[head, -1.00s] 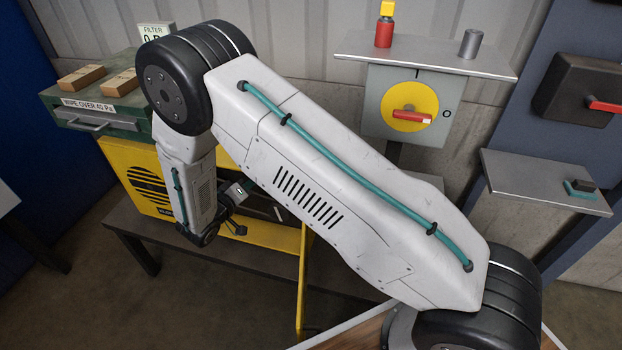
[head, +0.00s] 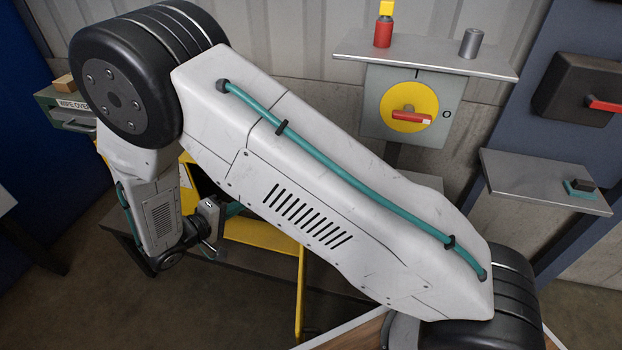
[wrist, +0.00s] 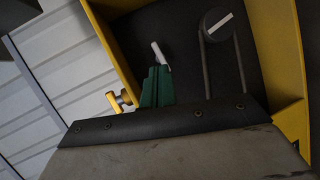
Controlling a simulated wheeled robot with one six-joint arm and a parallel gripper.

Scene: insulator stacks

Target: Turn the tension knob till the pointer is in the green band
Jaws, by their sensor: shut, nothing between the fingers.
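My gripper (wrist: 157,78) shows in the wrist view as two dark green fingers held together, with nothing between them. In the head view it is small and partly hidden by my arm (head: 234,208), in front of the yellow machine frame (head: 262,232). Just left of the fingers in the wrist view is a small brass-yellow knob-like part (wrist: 120,100), apart from them; I cannot tell if it is the tension knob. A short white bar (wrist: 160,56), perhaps the pointer, stands just beyond the fingertips. No green band can be made out.
A dark round wheel with a white mark (wrist: 219,24) carries a thin belt on the dark panel. Yellow frame walls (wrist: 275,55) close in the panel. A panel with a yellow disc and red handle (head: 410,106) stands apart on the right, under a shelf (head: 425,56).

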